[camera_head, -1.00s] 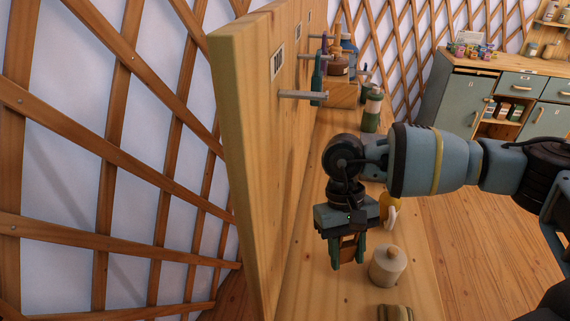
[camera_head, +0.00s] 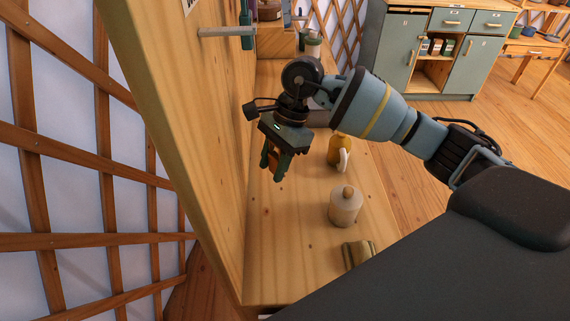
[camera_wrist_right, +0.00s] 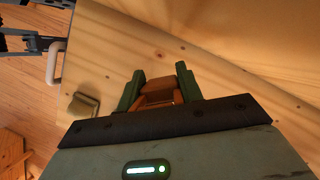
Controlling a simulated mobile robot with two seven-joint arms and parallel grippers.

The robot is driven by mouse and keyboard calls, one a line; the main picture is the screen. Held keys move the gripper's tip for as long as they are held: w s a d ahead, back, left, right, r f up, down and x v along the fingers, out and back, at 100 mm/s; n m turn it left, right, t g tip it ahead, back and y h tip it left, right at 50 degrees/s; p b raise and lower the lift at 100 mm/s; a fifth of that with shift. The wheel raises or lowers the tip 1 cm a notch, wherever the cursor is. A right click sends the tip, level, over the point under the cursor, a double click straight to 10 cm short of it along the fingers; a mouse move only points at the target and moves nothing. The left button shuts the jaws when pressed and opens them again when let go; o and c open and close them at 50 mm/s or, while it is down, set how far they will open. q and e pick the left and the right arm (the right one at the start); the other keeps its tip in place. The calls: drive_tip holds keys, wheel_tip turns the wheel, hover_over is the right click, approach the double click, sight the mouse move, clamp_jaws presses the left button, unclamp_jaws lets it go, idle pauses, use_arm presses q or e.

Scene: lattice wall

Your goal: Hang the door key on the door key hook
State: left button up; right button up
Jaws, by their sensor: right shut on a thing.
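My right gripper (camera_head: 274,166) is shut on a small brown-orange thing (camera_head: 273,155), taken to be the door key's tag. It hangs over the wooden shelf, close to the upright board. In the right wrist view the brown thing (camera_wrist_right: 184,82) sits between the green fingers (camera_wrist_right: 158,88); no metal key part can be made out. A pale peg hook (camera_head: 228,32) sticks out of the board, above and left of the gripper, apart from it. A label (camera_head: 189,4), cut off by the frame and unreadable, is above that peg. My left gripper is not in view.
The upright wooden board (camera_head: 185,110) stands left of the shelf (camera_head: 290,250). A yellow mug (camera_head: 339,150), a lidded jar (camera_head: 345,207) and an olive tin (camera_head: 358,253) stand right of the gripper. A green bottle (camera_head: 313,44) stands farther back. Lattice wall lies left.

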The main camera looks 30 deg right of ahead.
sight(278, 188)
drive_tip(key=shift+w+d+f+m+t, duration=0.1)
drive_tip(key=shift+w+d+m+t, duration=0.45)
drive_tip(key=shift+m, duration=0.65)
drive_tip(key=shift+w+d+f+m+t, duration=0.1)
drive_tip(key=shift+w+d+m+t, duration=0.4)
drive_tip(key=shift+d+m, duration=0.55)
drive_tip(key=shift+w+d+f+m+t, duration=0.1)
drive_tip(key=shift+w+d+m+t, duration=0.4)
drive_tip(key=shift+m, duration=0.85)
drive_tip(key=shift+w+h, duration=0.2)
drive_tip(key=shift+h, duration=0.1)
drive_tip(key=shift+f, duration=4.8)
drive_tip(key=shift+f, duration=0.1)
drive_tip(key=shift+f, duration=0.15)
drive_tip(key=o, duration=1)
drive_tip(key=shift+o, duration=0.2)
